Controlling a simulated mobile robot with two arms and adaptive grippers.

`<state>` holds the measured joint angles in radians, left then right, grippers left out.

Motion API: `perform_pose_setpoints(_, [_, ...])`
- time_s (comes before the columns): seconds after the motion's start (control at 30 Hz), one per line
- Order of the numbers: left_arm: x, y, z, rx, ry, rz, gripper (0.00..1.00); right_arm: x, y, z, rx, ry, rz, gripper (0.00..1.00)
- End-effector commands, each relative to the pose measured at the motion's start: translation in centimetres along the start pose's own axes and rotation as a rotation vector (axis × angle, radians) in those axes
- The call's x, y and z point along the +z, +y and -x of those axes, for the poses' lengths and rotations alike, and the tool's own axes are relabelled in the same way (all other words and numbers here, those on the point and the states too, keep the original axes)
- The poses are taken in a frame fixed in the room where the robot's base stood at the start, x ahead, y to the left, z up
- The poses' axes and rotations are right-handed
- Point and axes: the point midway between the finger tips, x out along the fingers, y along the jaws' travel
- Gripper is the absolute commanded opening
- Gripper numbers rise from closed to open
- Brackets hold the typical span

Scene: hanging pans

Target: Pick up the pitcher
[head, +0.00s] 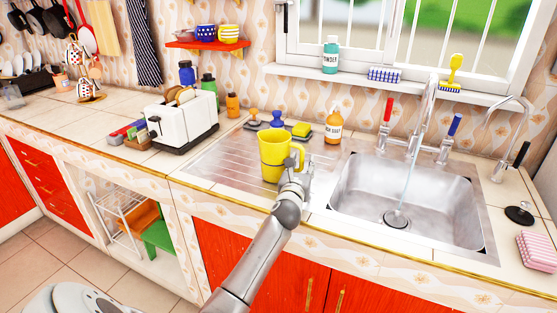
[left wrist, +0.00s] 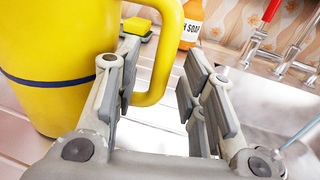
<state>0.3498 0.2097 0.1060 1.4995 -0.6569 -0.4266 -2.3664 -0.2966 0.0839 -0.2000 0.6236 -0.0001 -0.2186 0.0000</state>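The yellow pitcher (head: 272,150) stands upright on the ribbed steel drainboard left of the sink, its handle to the right. In the left wrist view the pitcher (left wrist: 55,45), with a dark blue band, fills the left side. Its handle (left wrist: 168,45) shows between my fingers' directions, beyond or level with the tips; exact depth is hard to tell. My left gripper (head: 296,172) is at the handle side of the pitcher. Its fingers are apart in the left wrist view (left wrist: 163,70), with a clear gap and no visible grip. My right gripper is not in view.
The sink (head: 400,200) with a running tap lies to the right. An orange soap bottle (head: 334,125), a yellow sponge (head: 301,129) and a blue-topped item (head: 278,118) stand behind the pitcher. A white toaster (head: 182,122) is to the left.

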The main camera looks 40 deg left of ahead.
Motion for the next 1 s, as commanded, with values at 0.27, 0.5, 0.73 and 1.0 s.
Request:
perform_pose_setpoints(0.27, [0.00,0.00,-0.49,0.000,0.000,0.001,0.38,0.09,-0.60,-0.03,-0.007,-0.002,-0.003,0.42])
perform_pose_setpoints(0.5, [0.01,0.01,-0.48,0.000,0.000,0.001,0.14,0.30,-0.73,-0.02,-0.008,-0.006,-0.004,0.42])
perform_pose_setpoints(0.73, [0.01,0.01,-0.47,0.000,0.000,0.001,0.00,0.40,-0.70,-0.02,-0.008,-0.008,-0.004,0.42])
perform_pose_setpoints(1.0, [0.12,0.02,-0.48,0.000,-0.002,0.000,0.00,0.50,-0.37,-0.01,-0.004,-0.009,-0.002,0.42])
